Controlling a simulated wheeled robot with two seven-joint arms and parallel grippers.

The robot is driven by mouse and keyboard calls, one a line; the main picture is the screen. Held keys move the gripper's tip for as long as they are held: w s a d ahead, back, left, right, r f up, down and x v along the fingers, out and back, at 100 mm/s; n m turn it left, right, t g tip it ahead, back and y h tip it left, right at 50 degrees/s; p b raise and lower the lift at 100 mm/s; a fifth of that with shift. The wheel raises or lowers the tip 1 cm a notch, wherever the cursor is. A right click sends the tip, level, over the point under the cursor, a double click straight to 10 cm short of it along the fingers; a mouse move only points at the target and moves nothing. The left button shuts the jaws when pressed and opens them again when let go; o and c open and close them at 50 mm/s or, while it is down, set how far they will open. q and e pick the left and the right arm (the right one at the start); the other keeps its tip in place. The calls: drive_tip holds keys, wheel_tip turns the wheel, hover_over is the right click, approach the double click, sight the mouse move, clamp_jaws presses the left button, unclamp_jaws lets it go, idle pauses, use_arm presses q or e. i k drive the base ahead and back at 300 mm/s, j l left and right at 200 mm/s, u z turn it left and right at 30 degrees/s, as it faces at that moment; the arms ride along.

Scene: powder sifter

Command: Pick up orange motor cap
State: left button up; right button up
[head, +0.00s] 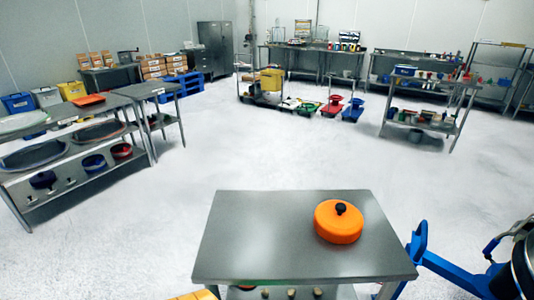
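The orange motor cap (338,224) sits on the grey metal table (250,240) in front of me, right of the tabletop's middle. It is round and squat, with a black knob (340,208) on top. Nothing touches it except the tabletop. Neither of my grippers shows in the head view.
The rest of the tabletop is clear. Blue metal arms (445,265) and a dark round machine part (522,262) stand close to the table's right side. A lower shelf (340,291) holds small items. Open pale floor (280,150) lies behind the table. A shelf table (75,150) stands at left.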

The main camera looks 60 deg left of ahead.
sight(338, 222)
drive_tip(key=u, duration=1.25)
drive_tip(key=z, duration=1.75)
drive_tip(key=u, duration=1.75)
